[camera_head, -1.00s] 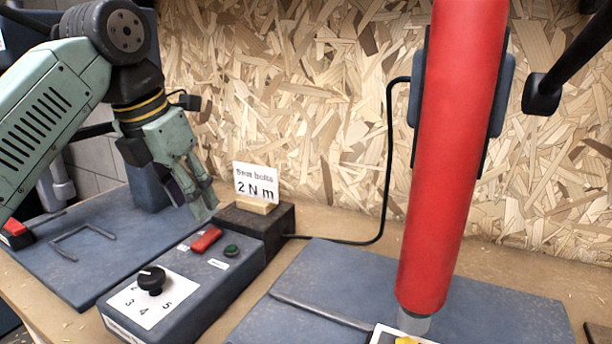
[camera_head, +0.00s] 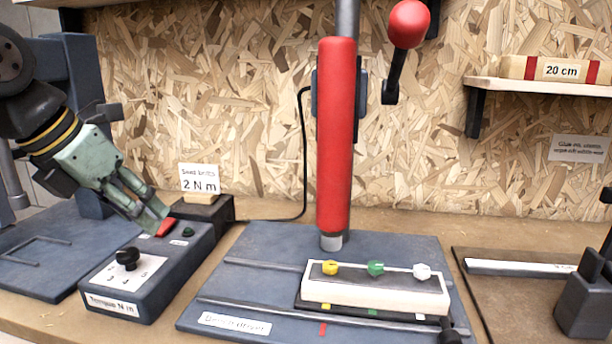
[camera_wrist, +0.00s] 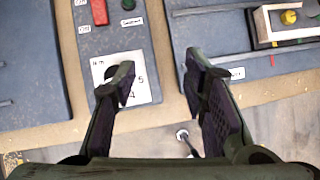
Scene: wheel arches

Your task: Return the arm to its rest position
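My gripper (camera_head: 150,218) is at the left of the head view, tilted downward, with its fingertips at the red switch of the control box. Whether they touch it I cannot tell. In the wrist view my gripper (camera_wrist: 158,82) has its two fingers spread apart, with nothing between them. The torque control box (camera_head: 150,275) carries a black dial (camera_head: 127,258), a red switch (camera_head: 166,228) and a green button (camera_head: 188,232). In the wrist view the dial (camera_wrist: 113,72) is partly hidden behind the left finger.
A sign reading 2 N m (camera_head: 199,180) stands behind the box. A shelf (camera_head: 540,87) and a vice (camera_head: 585,300) are at right.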

